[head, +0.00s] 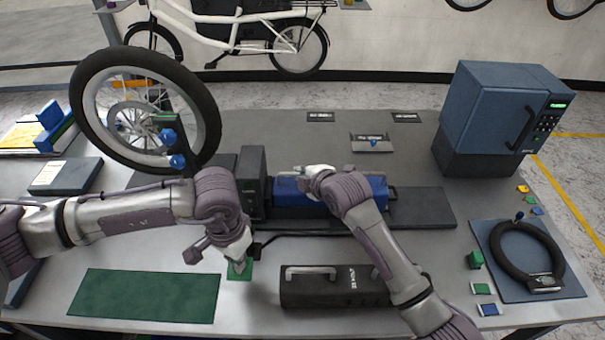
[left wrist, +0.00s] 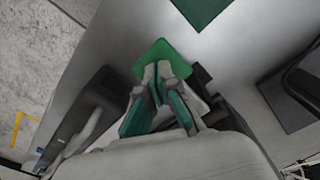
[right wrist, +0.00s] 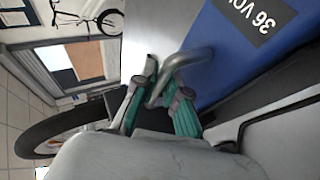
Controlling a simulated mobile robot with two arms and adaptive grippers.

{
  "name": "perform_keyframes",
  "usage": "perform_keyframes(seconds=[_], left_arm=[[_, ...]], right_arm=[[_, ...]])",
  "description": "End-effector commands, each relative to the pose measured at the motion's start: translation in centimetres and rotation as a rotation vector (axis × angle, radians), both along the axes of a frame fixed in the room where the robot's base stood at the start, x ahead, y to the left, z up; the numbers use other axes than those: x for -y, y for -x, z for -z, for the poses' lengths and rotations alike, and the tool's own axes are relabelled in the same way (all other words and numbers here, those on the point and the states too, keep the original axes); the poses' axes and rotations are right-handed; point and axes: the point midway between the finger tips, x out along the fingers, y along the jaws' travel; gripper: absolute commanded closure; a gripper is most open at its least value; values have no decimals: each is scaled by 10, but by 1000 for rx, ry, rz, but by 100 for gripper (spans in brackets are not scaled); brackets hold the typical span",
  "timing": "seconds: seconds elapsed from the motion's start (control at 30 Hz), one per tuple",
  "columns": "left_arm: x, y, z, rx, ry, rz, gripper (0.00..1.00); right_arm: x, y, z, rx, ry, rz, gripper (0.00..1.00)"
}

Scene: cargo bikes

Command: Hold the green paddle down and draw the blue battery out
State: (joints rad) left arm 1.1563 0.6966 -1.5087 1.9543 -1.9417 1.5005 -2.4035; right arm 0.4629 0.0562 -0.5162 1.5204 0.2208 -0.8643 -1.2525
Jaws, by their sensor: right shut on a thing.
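The blue battery (head: 378,188) lies on a dark rail across the middle of the bench; its blue side also shows in the right wrist view (right wrist: 225,50). My right gripper (head: 303,181) is shut on the battery's silver bar handle (right wrist: 190,58). The green paddle (head: 240,272) is low in front of the dark upright block, and my left gripper (head: 240,259) points down at it. In the left wrist view the fingertips (left wrist: 158,76) are together over the paddle's near edge; I cannot tell whether they press it.
A dark upright block (head: 252,178) stands at the battery's left end. A black case (head: 325,287) with a handle lies in front. A green mat (head: 145,296) is front left, a wheel (head: 85,115) behind it. A blue cabinet (head: 490,115) and black ring lock (head: 497,258) are right.

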Motion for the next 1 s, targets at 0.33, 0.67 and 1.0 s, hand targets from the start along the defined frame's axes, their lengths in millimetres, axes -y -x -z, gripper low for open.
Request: perform_keyframes(seconds=[0.33, 0.67, 1.0], left_arm=[[0, 0, 0, 0, 0, 0, 100], [0, 0, 0, 0, -1, 0, 100], [0, 0, 0, 0, 0, 0, 100]], right_arm=[[5, 0, 0, 0, 1, 1, 100], [23, -1, 0, 2, 2, 3, 100], [40, -1, -1, 5, 4, 3, 100]])
